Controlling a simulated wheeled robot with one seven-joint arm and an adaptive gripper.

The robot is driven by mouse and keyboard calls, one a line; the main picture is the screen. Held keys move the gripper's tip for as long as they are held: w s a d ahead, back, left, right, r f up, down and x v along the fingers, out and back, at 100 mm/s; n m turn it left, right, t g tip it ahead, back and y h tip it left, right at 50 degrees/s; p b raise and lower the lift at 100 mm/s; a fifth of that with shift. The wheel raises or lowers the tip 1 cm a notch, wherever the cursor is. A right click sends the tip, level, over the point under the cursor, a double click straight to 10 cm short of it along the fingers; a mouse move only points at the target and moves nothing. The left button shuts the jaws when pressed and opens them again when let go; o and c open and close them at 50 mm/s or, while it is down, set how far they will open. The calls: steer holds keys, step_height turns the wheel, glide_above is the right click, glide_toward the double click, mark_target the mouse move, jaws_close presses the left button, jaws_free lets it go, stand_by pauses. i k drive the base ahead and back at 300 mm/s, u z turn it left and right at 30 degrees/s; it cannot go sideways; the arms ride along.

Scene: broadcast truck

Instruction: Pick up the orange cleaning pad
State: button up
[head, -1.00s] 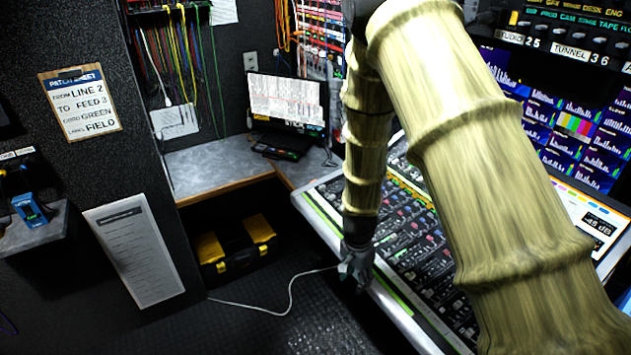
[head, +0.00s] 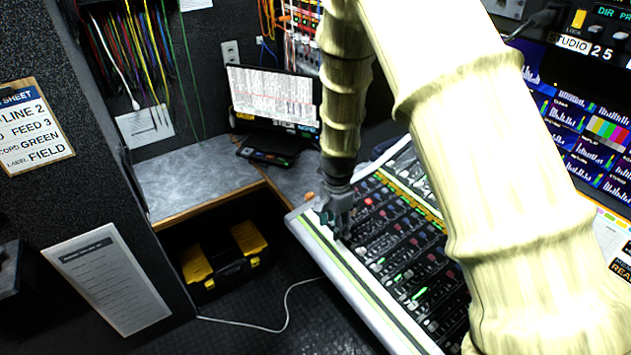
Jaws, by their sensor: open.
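A small orange thing (head: 309,196) shows at the far left corner of the mixing console, just left of my gripper; it may be the orange cleaning pad, but it is too small to be sure. My gripper (head: 336,226) points down over the console's left edge. It is open, and I see nothing between its fingers. My arm hides much of the console's far side and right part.
The mixing console (head: 352,287) fills the middle right. A black and yellow toolbox (head: 222,262) and a white cable (head: 284,313) lie on the floor. Monitors (head: 590,135) stand at right.

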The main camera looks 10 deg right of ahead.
mark_target(309, 196)
steer(key=i, duration=1.15)
steer(key=u, duration=0.1)
